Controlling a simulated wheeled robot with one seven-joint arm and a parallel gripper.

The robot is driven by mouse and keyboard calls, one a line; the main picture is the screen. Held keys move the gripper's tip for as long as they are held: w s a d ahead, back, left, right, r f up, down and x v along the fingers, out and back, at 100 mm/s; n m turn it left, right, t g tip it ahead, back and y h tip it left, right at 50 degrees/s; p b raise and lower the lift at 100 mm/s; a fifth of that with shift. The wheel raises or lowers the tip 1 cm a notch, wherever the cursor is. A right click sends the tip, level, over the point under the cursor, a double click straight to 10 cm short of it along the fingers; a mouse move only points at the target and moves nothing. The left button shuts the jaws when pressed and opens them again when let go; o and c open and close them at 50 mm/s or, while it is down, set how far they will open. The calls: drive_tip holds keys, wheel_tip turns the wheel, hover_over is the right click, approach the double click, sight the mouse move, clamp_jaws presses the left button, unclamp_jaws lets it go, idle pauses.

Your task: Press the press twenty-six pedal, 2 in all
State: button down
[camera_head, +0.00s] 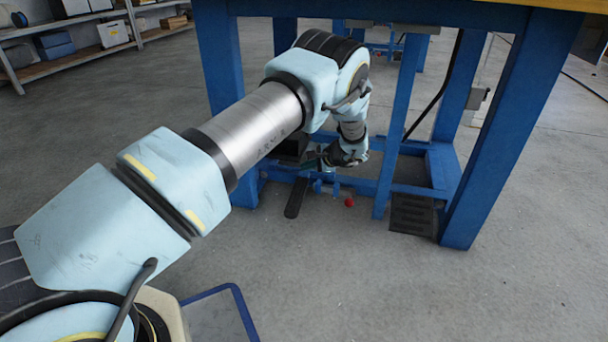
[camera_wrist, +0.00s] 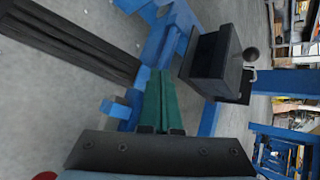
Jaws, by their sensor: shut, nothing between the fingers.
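A long black pedal (camera_head: 295,198) sticks out low at the front of the blue press frame. It also shows at upper left in the wrist view (camera_wrist: 75,40). A wider ribbed black pedal (camera_head: 412,215) lies by the right leg. I see no readable number marking either one as press twenty-six. My gripper (camera_head: 319,172) is low under the frame, just right of the long pedal. In the wrist view its two green fingers (camera_wrist: 166,75) are together and empty, pointing at the blue frame, apart from the long pedal. Whether they touch the frame I cannot tell.
A black box (camera_wrist: 212,60) with a ball-knobbed lever (camera_wrist: 250,55) sits right of the fingers in the wrist view. A red knob (camera_head: 349,202) is low, right of my gripper. Blue legs (camera_head: 218,100) and crossbars (camera_head: 375,187) surround my arm. The floor in front is clear.

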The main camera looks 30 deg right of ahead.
sight(306, 175)
drive_tip(key=shift+f, duration=0.15)
drive_tip(key=shift+f, duration=0.25)
idle(0.3)
drive_tip(key=shift+w+d+f+b, duration=0.1)
drive_tip(key=shift+f+b, duration=0.35)
drive_tip(key=shift+b, duration=0.15)
idle(0.4)
drive_tip(key=shift+f+b, duration=0.65)
drive_tip(key=shift+f, duration=0.45)
idle(0.4)
drive_tip(key=shift+r, duration=0.15)
drive_tip(key=shift+s+a+r+p, duration=0.1)
drive_tip(key=shift+s+r+p, duration=0.15)
drive_tip(key=shift+r+p, duration=0.35)
drive_tip(key=shift+s+a+r+p, duration=0.1)
drive_tip(key=shift+s+r+p, duration=0.1)
drive_tip(key=shift+r+p, duration=0.4)
drive_tip(key=shift+w+r, duration=0.15)
drive_tip(key=shift+r, duration=0.1)
